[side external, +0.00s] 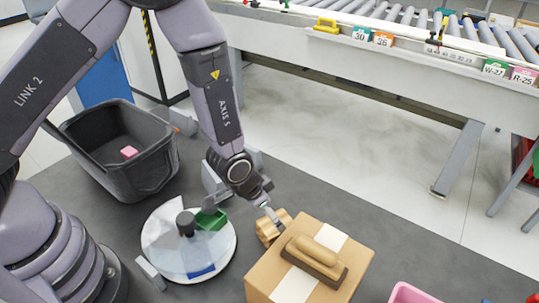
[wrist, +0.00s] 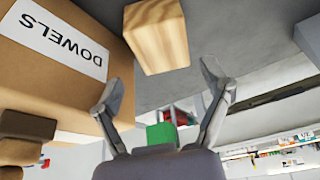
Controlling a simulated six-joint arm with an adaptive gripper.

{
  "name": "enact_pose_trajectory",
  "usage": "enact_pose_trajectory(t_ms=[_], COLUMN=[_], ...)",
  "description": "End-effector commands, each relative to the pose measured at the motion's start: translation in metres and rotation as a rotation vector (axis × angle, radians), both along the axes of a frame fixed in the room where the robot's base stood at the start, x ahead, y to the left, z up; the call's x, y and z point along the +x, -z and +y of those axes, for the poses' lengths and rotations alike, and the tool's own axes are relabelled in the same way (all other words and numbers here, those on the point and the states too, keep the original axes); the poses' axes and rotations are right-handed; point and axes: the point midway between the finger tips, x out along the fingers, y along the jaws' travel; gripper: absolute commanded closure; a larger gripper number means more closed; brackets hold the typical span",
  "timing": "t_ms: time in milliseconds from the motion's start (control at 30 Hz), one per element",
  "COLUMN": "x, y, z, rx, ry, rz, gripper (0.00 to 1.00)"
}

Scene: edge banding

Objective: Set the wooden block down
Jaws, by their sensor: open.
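The wooden block (side external: 268,232) is beside the left side of the cardboard box, partly hidden by my finger and the box in the side view. In the wrist view the wooden block (wrist: 156,36) shows light grain at the top, ahead of the fingertips. My gripper (side external: 268,208) is at the block, tilted down toward it. In the wrist view my gripper (wrist: 165,88) has its two fingers spread wide with nothing between the tips. I cannot tell exactly how the block's underside meets the dark surface.
The cardboard box (side external: 262,272) carries a wooden-handled brush (side external: 314,258). A round white turntable (side external: 160,240) holds a green block (side external: 212,220). A black bin (side external: 105,172) with a pink block stands behind. A pink tray (side external: 410,294) is at front right. Dark surface is clear behind the box.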

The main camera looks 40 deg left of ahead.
Motion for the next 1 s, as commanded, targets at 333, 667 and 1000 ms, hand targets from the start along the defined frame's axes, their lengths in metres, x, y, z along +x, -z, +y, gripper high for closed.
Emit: enact_pose_trajectory(t_ms=[333, 667, 1000], x=[0.012, 0.018, 0.017], y=[0.040, 0.053, 0.052], z=[-0.002, -0.005, -0.005], rx=[0.001, -0.001, -0.001], ry=[0.000, 0.001, 0.000], rz=[0.002, -0.001, 0.000], gripper=[0.22, 0.22, 0.60])
